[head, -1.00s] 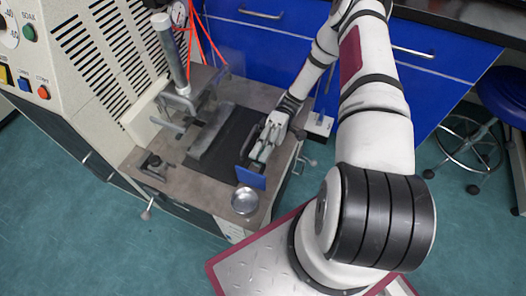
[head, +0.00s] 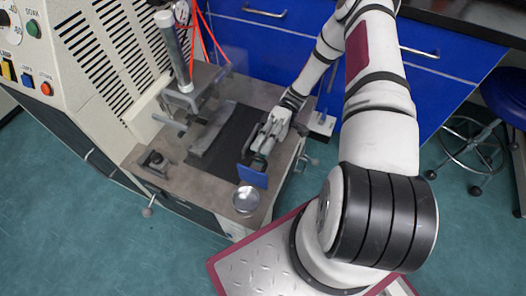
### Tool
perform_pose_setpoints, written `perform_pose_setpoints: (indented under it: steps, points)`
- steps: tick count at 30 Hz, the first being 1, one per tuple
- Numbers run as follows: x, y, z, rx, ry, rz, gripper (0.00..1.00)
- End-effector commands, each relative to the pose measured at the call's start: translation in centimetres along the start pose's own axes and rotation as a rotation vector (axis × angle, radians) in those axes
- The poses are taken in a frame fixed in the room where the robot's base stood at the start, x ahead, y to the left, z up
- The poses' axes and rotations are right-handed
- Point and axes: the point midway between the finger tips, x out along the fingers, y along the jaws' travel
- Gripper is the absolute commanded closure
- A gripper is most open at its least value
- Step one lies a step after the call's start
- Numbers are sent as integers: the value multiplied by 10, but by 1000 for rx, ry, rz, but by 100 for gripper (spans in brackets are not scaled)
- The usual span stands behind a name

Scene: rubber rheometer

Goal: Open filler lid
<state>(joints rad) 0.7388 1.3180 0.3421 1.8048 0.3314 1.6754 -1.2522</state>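A small blue box-like piece (head: 252,177) stands on the machine's brown worktop near its right edge. It is the likeliest filler container, but its lid cannot be made out clearly. My gripper (head: 262,146) points down right behind the blue piece, low over the dark mat. Its fingers are small and partly merge with the box, so I cannot tell whether they touch it, or whether they are open or shut.
A round metal dish (head: 246,200) sits at the worktop's front corner. A dark mat (head: 218,140) with a grey bar lies left of my gripper. A metal cylinder (head: 174,50) stands behind. Blue drawers (head: 262,40) line the back.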

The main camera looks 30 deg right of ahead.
Motion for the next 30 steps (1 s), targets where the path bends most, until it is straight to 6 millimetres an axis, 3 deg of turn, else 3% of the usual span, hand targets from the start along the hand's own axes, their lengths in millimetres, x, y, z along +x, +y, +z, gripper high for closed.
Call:
perform_pose_setpoints:
  steps: [4,9,10,14,17,18,30]
  points:
    - [4,-29,0,-3,0,-1,69]
    - [9,-62,-1,-5,4,-2,24]
    - [10,-66,-1,-6,5,-1,22]
    - [11,-81,-2,-10,7,1,23]
    - [13,-86,-2,-8,6,1,54]
    - [13,-87,-2,-7,5,0,70]
    - [13,-85,-1,41,2,19,70]
